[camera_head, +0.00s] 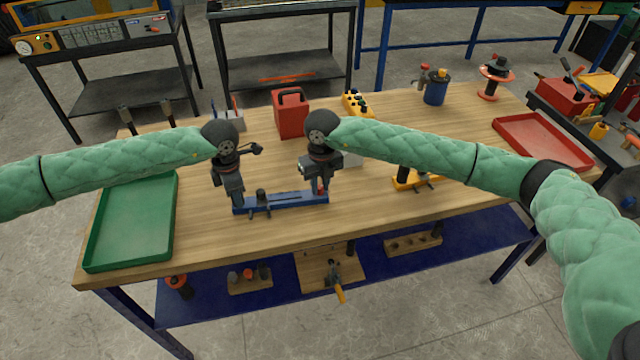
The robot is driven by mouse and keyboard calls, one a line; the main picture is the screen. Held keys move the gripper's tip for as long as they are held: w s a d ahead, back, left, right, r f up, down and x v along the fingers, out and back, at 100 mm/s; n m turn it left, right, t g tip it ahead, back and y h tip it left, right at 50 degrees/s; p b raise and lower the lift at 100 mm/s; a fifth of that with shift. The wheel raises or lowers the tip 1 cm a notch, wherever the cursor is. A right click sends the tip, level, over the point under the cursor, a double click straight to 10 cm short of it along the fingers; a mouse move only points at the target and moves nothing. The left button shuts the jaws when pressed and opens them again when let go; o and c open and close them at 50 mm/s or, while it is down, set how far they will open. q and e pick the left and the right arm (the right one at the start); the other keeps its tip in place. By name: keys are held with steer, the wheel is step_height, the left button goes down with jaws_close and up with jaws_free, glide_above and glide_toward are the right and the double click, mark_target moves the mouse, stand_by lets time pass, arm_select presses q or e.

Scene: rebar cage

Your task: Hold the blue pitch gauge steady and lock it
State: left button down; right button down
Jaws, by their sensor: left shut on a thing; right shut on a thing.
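The blue pitch gauge (290,200) is a long bar lying across the front middle of the wooden table, with dark pegs or knobs on its left half. My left gripper (237,200) points down at the gauge's left end and is shut on it. My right gripper (323,187) is at the gauge's right end, shut on a small red-orange part (319,188) there that looks like a lever or knob. The gripper hides most of this part. Whether the lock is engaged cannot be told.
A green tray (167,232) lies left and a red tray (545,140) right. A yellow fixture (407,181) sits right of the gauge. A red can (291,114), a yellow block (357,103) and a blue pot (435,92) stand behind. The table in front of the gauge is clear.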

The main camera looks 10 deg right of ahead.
mark_target(320, 185)
steer(key=n, duration=0.6)
steer(key=shift+n, duration=0.3)
steer(key=n, duration=0.5)
steer(key=shift+n, duration=0.4)
steer(key=c, duration=1.3)
jaws_free()
steer(key=shift+o, duration=0.2)
step_height(320, 185, up, 12)
steer(key=shift+w, duration=0.25)
arm_select(q)
steer(key=c, duration=1)
jaws_free()
